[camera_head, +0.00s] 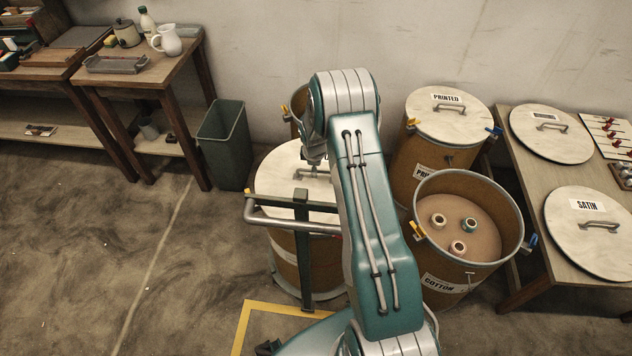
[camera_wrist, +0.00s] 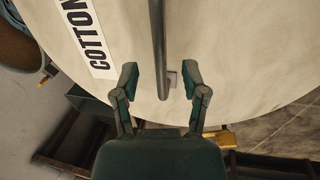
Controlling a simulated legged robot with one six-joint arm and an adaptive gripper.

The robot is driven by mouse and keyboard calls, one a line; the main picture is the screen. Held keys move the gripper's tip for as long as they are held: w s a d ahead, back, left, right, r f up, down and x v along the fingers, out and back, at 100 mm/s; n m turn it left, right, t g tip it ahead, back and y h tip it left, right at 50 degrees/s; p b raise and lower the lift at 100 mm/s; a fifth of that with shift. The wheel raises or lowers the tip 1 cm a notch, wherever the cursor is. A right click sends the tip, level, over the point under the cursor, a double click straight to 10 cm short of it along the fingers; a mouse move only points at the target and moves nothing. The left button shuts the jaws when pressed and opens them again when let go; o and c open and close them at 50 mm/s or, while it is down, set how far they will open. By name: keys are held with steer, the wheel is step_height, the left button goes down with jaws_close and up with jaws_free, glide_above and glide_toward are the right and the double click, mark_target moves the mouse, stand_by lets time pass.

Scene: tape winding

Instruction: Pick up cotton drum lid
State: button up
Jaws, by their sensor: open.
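The cotton drum lid (camera_wrist: 235,55) is a pale round disc with a COTTON label (camera_wrist: 88,38) and a bar handle (camera_wrist: 158,45). In the head view the lid (camera_head: 278,176) sits on a drum left of my arm, partly hidden by the arm. In the wrist view my gripper (camera_wrist: 160,78) is open, with one finger on each side of the handle. I cannot tell whether either finger touches it.
A closed drum with a PRINTED lid (camera_head: 449,116) stands behind the open drum. The table (camera_head: 527,180) at right holds a SATIN lid (camera_head: 592,232) and another lid (camera_head: 551,134). A grey bin (camera_head: 224,142) and a side table (camera_head: 160,75) are at left. The left floor is clear.

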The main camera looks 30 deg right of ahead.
steer(key=f, duration=0.2)
steer(key=shift+w+d+f, duration=0.15)
steer(key=shift+w+f, duration=0.05)
steer(key=shift+f, duration=0.1)
jaws_close()
steer(key=shift+r, duration=0.1)
step_height(320, 180, up, 18)
stand_by(0.4)
